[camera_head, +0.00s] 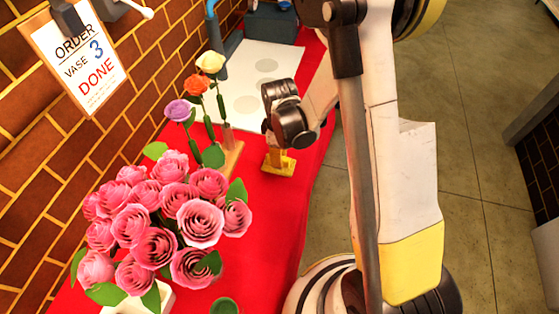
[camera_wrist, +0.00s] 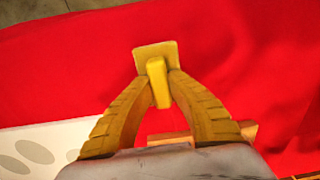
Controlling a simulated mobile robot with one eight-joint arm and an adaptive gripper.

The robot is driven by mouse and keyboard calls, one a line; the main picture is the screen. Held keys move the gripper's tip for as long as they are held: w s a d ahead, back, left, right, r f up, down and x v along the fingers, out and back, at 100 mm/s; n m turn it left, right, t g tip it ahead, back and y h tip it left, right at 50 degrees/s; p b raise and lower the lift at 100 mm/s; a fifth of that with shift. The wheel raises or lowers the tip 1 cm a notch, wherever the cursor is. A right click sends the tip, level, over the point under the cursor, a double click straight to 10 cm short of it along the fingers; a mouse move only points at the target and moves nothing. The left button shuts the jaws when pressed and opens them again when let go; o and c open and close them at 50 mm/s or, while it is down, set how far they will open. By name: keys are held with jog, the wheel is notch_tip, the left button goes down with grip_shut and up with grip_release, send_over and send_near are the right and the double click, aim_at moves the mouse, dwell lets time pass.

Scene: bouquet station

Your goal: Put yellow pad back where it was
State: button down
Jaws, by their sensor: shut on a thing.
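The yellow pad (camera_head: 280,167) is a flat square plate with an upright handle, over the red tablecloth to the right of the wooden flower holder. It also shows in the wrist view (camera_wrist: 156,50). My gripper (camera_head: 275,143) points down above the pad. In the wrist view its two ridged fingers (camera_wrist: 159,82) are closed on the pad's handle. The pad looks level. I cannot tell whether its underside touches the cloth.
A white board (camera_head: 262,60) with grey circles lies behind the pad. The wooden holder (camera_head: 233,158) carries purple, orange and yellow roses close to my gripper's left. A pink bouquet (camera_head: 160,215) stands in front. An order sign (camera_head: 80,55) hangs on the brick wall.

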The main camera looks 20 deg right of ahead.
jog(key=shift+r, duration=0.1)
jog(key=shift+f, duration=0.25)
jog(key=c, duration=1.4)
grip_release()
jog(key=shift+r, duration=0.1)
